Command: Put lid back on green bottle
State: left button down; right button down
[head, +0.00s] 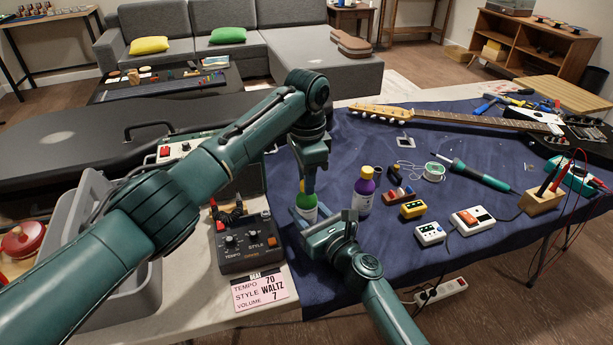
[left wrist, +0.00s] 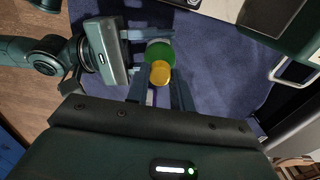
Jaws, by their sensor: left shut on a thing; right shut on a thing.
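The green bottle (head: 306,203) stands near the front of the blue cloth, partly hidden by my grippers. It also shows in the left wrist view (left wrist: 160,49). My right gripper (head: 308,215) is shut on the bottle from the front right. My left gripper (head: 309,188) points down from above and is shut on the yellow lid (left wrist: 160,73), which shows between its fingertips in the left wrist view. The lid overlaps the bottle's top edge in that view. I cannot tell whether the lid touches the neck. The lid is hidden in the head view.
A purple bottle with a yellow lid (head: 365,190) stands close to the right of the green one. A drum machine (head: 247,243) and a grey bin (head: 145,290) are at the left. Pedals (head: 472,219) and a soldering iron (head: 480,177) lie at the right.

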pick_arm(q)
jog(key=m, duration=0.5)
jog(key=c, duration=1.1)
grip_release()
notch_tip(320, 180, up, 12)
pick_arm(e)
jog(key=c, duration=0.7)
grip_release()
